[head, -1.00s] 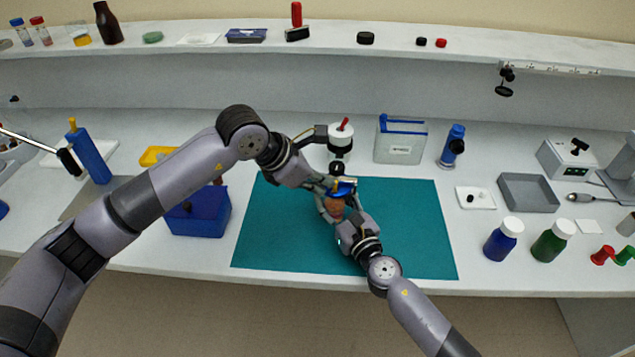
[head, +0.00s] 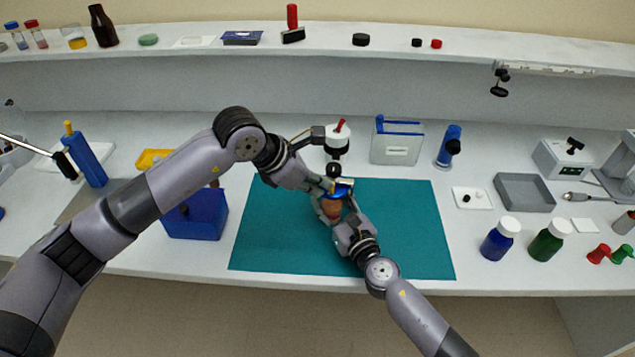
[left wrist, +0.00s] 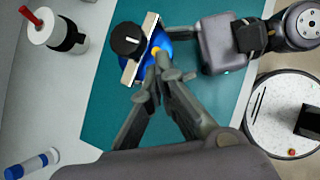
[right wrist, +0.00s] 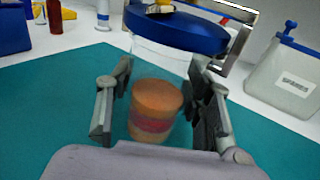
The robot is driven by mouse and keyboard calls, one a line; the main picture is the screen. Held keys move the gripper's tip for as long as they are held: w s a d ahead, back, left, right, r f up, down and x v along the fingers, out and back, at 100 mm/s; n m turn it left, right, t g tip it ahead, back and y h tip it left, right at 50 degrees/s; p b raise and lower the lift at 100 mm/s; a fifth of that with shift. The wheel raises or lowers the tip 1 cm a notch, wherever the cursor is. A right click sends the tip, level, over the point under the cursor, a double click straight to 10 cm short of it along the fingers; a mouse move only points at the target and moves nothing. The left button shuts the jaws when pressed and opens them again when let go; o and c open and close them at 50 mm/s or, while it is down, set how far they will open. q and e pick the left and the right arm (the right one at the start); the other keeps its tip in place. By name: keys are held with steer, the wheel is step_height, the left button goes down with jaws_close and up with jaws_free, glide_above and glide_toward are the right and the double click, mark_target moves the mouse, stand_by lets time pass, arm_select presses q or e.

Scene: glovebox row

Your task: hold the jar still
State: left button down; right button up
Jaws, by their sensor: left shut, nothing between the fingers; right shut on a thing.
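The clear jar (right wrist: 152,115) has a blue lid (right wrist: 178,30) and layered brown and red contents. It is upright above the teal mat (head: 410,240). My right gripper (right wrist: 155,92) is shut on the jar's sides, one finger on each side. In the head view the jar (head: 331,207) is partly hidden by both grippers. My left gripper (left wrist: 160,70) is shut and empty, its fingertips close to the yellow knob (left wrist: 156,50) on the blue lid; I cannot tell if they touch.
A white and black bottle with a red top (head: 338,138) stands behind the jar. A blue box (head: 196,215) is left of the mat. A clear container (head: 397,145) is behind it. Blue (head: 497,243) and green (head: 545,245) bottles stand right. The mat's right part is clear.

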arm_select(q)
steer(key=shift+r, duration=0.2)
stand_by(0.5)
steer(key=shift+r, duration=0.65)
steer(key=s+a+r, duration=0.5)
steer(key=a+r, duration=0.2)
steer(key=a, duration=0.2)
steer(key=shift+s+a+r, duration=0.15)
steer(key=shift+a+r, duration=0.1)
